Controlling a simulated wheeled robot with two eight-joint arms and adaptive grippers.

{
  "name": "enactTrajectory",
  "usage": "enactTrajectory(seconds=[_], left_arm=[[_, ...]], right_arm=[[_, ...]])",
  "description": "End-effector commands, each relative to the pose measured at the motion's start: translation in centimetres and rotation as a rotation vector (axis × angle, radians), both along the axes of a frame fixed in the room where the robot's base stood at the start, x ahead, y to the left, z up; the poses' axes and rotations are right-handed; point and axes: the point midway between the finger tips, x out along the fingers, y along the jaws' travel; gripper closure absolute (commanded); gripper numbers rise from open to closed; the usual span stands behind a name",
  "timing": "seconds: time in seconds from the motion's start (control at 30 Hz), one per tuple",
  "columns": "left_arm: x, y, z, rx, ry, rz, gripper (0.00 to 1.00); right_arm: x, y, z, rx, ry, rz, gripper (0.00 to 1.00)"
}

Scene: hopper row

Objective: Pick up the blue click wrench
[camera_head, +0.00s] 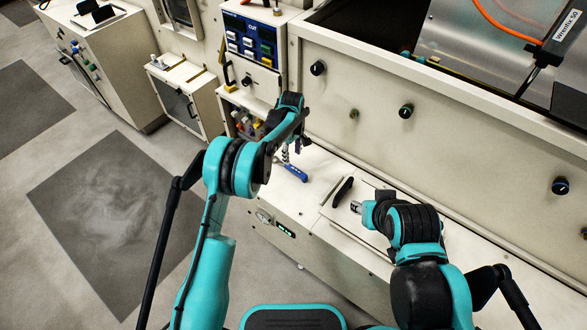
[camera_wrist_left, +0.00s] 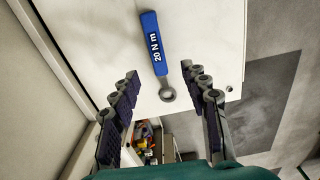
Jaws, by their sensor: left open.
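The frames do not show the fingers touching the wrench. My right gripper (camera_head: 357,207) is low over the ledge at right, mostly hidden by its own wrist, so its fingers are unclear.
A cream machine wall with black knobs (camera_head: 406,111) rises behind the ledge. A bin of small coloured parts (camera_wrist_left: 146,140) lies below the ledge edge. Grey floor is open at left.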

Motion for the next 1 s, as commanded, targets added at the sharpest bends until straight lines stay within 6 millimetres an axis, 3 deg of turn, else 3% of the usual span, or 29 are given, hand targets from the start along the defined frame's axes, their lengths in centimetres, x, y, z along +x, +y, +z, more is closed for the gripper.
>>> enactTrajectory(seconds=[0.43,0.63,0.9,0.93,1.0], left_arm=[[0.2,-0.3,-4.8,0.002,0.007,0.01,0.54],[0.3,-0.5,-7.9,0.002,0.007,0.01,0.54],[0.3,-0.5,-8.4,0.002,0.007,0.01,0.54],[0.3,-0.5,-8.4,0.002,0.007,0.01,0.57],[0.3,-0.5,-8.4,0.002,0.007,0.01,0.75]], right_arm=[[0.0,0.0,-1.6,0.0,0.0,0.0,0.64],[0.0,0.0,-3.1,0.0,0.0,0.0,0.64],[0.0,0.0,-3.1,0.0,0.0,0.0,0.64],[0.0,0.0,-3.1,0.0,0.0,0.0,0.64],[0.0,0.0,-3.1,0.0,0.0,0.0,0.64]])
